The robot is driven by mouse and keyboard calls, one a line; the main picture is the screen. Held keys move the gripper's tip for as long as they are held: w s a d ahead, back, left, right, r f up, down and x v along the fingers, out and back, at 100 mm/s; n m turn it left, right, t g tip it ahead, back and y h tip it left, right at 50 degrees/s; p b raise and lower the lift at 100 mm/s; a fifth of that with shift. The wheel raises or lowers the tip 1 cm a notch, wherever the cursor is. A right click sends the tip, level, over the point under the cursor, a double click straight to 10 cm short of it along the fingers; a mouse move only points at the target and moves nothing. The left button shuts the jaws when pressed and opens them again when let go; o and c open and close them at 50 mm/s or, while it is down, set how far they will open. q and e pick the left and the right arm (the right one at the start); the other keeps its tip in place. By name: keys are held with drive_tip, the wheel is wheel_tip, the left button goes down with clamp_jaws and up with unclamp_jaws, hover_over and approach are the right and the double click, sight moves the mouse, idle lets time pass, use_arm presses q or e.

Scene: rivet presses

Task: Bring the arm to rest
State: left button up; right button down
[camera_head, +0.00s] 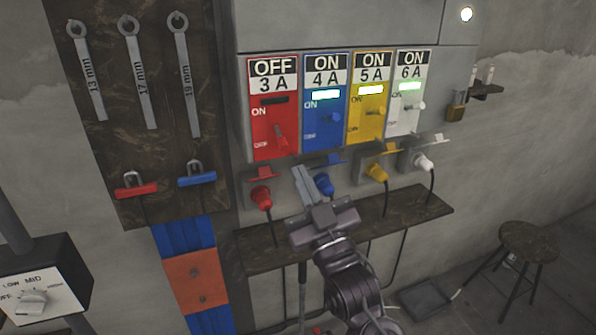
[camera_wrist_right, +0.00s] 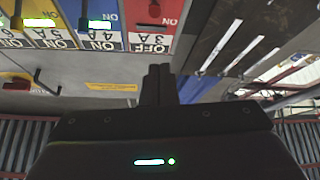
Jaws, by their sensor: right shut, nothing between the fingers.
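My right gripper (camera_head: 303,184) is in front of the blue plug in the head view. Its fingers point up toward the wall panel and are shut with nothing between them. In the right wrist view the closed fingers (camera_wrist_right: 157,86) show side by side below the upside-down panel. My right arm comes up from the bottom of the head view. My left gripper is not in view.
A breaker panel has red 3 A (camera_head: 272,135), blue 4 A (camera_head: 323,135), yellow 5 A (camera_head: 367,130) and white 6 A (camera_head: 403,120) switches; 3 A reads OFF, the others ON. Plugs hang above a wooden shelf (camera_head: 420,207). A wrench board (camera_head: 110,60) and stool (camera_head: 528,240) flank it.

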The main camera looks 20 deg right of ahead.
drive_tip(key=shift+w+d+f, duration=0.1)
drive_tip(key=shift+w, duration=0.05)
drive_tip(key=w+f+g, duration=0.3)
drive_tip(key=f, duration=1)
drive_tip(key=w+f+g, duration=0.2)
drive_tip(key=f+g, duration=0.1)
drive_tip(key=f, duration=0.9)
drive_tip(key=s+f+g+h, duration=0.1)
drive_tip(key=s+f+g, duration=0.2)
drive_tip(key=f, duration=1)
drive_tip(key=s+f+g, duration=0.3)
drive_tip(key=f, duration=0.9)
drive_tip(key=s+d+f+g+h, duration=0.1)
drive_tip(key=s+f+g, duration=0.2)
drive_tip(key=s+f, duration=0.65)
drive_tip(key=s+d+f+g, duration=0.2)
drive_tip(key=s+f, duration=0.6)
drive_tip(key=f, duration=0.2)
drive_tip(key=s+d+f+g, duration=0.1)
drive_tip(key=s+f+g, duration=0.2)
drive_tip(key=s, duration=0.8)
drive_tip(key=s+d+f+m+g, duration=0.1)
drive_tip(key=s+f+g, duration=0.2)
drive_tip(key=s, duration=0.9)
wheel_tip(320, 180, down, 3)
drive_tip(key=shift+d+f+h, duration=0.2)
drive_tip(key=shift+d+h, duration=0.1)
drive_tip(key=shift+d, duration=0.05)
